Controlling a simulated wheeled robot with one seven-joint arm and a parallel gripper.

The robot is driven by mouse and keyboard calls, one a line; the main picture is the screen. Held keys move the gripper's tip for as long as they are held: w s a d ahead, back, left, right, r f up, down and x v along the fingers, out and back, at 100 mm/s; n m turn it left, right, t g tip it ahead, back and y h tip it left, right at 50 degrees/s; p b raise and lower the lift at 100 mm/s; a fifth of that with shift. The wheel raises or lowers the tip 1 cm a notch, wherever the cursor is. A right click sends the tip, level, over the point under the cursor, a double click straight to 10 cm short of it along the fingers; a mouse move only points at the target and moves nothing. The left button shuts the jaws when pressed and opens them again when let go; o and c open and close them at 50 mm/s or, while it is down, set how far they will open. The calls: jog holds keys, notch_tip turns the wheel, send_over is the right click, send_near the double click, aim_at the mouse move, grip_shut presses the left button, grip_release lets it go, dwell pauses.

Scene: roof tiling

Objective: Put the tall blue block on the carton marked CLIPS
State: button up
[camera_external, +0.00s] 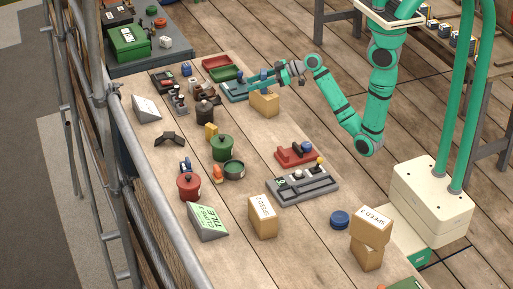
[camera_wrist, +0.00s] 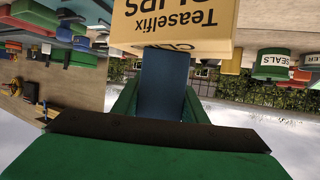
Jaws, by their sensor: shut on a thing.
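In the wrist view, which is upside down, my gripper (camera_wrist: 160,98) is shut on a tall blue block (camera_wrist: 165,80), with a green finger on each side. A tan carton marked Teaselfix CLIPS (camera_wrist: 178,20) fills the top middle, right by the block's far end. In the external view my gripper (camera_external: 283,77) is over the far part of the table, just above a small tan carton (camera_external: 265,104); its lettering cannot be read there. The block is small and partly hidden there. I cannot tell whether the block touches the carton.
A blue tray (camera_external: 234,91) lies just left of the carton, with green and red trays (camera_external: 217,62) behind. Black jars (camera_external: 204,112) and a green pot (camera_external: 222,147) stand nearer. Other cartons (camera_external: 262,216) stand at the front. Table right of the green pot is partly clear.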

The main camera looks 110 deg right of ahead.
jog(key=o, duration=1.1)
jog(key=shift+c, duration=0.2)
jog(key=shift+s+a+r, duration=0.1)
jog(key=shift+s+r, duration=0.1)
jog(key=shift+v, duration=3.5)
